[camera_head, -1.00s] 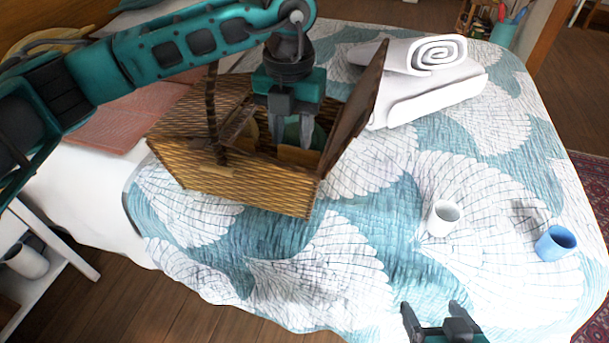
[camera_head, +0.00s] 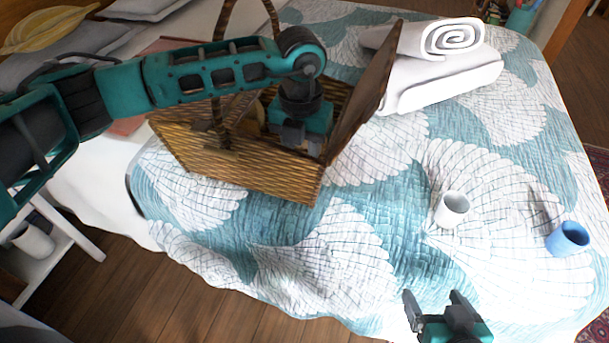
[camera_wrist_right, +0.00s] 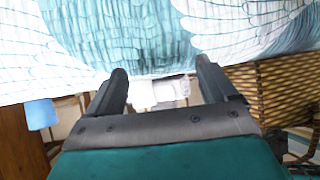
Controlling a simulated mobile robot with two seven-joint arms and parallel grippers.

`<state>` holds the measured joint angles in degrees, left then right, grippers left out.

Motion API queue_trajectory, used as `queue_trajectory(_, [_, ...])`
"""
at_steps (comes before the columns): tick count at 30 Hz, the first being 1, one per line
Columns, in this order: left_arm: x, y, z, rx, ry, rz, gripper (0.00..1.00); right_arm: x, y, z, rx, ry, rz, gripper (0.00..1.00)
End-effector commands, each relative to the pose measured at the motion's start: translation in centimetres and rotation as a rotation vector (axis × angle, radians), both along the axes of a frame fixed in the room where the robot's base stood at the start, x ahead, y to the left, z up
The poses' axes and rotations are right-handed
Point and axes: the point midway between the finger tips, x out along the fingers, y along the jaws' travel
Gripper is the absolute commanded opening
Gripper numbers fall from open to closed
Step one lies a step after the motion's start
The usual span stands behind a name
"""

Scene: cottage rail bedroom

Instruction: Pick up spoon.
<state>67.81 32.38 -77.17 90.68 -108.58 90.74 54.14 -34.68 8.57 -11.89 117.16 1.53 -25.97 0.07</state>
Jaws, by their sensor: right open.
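I cannot make out a spoon in either view. My left gripper (camera_head: 298,142) reaches down into the open wicker basket (camera_head: 250,178) on the bed. The basket's walls hide its fingertips and most of what lies inside, so I cannot tell whether it holds anything. My right gripper (camera_head: 432,298) is open and empty over the near edge of the bed. Its two spread fingers also show in the right wrist view (camera_wrist_right: 160,72), with the quilt beyond them.
A white mug (camera_head: 451,209) and a blue mug (camera_head: 568,239) stand on the patterned quilt (camera_head: 330,245). White rolled and folded towels (camera_head: 440,75) lie behind. The basket's raised lid (camera_head: 367,85) and handle (camera_head: 217,75) flank my left gripper. Quilt between basket and white mug is clear.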

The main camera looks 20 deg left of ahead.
Motion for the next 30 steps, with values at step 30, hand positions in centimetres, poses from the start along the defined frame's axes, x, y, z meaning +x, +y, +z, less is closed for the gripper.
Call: queue_trajectory(30, [0.1,0.0,-2.7,0.000,-0.001,0.000,0.00,0.2,0.1,-0.1,0.002,-0.003,0.002,0.85])
